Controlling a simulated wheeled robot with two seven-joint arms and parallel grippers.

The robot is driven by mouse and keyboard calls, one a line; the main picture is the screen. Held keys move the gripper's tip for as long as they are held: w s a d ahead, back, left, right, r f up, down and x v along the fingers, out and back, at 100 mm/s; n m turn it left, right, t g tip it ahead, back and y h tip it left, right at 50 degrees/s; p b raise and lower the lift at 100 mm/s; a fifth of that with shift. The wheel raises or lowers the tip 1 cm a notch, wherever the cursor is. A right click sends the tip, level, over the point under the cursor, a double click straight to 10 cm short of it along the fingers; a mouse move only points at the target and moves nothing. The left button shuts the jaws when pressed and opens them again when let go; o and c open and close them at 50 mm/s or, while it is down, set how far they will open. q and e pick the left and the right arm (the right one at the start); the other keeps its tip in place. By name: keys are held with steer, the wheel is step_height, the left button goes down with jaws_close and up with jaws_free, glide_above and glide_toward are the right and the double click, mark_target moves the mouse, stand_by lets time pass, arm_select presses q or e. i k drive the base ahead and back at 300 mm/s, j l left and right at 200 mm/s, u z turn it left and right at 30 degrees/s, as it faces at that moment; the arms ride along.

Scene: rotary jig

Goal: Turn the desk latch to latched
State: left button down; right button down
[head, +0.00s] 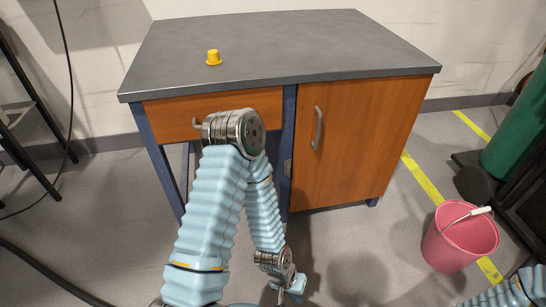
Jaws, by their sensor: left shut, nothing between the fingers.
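The desk (300,45) has a grey top, a wooden drawer front (165,110) and a wooden cupboard door (365,140). I cannot make out a part that is surely the latch; my left arm covers part of the drawer front and the frame below. A small yellow knob-like piece (213,58) stands upright on the desk top. My left arm bends at an elbow in front of the drawer and comes back down. My left gripper (291,287) is low, below and in front of the desk, shut and empty, touching nothing visible. My right gripper is out of view.
A curved metal handle (318,128) is on the cupboard door. A pink bucket (458,238) stands on the floor at right, near a yellow floor line (424,180) and a green cylinder (518,135). A dark stand (30,100) is at left. The desk top is mostly clear.

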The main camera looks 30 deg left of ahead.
mark_target(288, 163)
steer(key=u, duration=0.9)
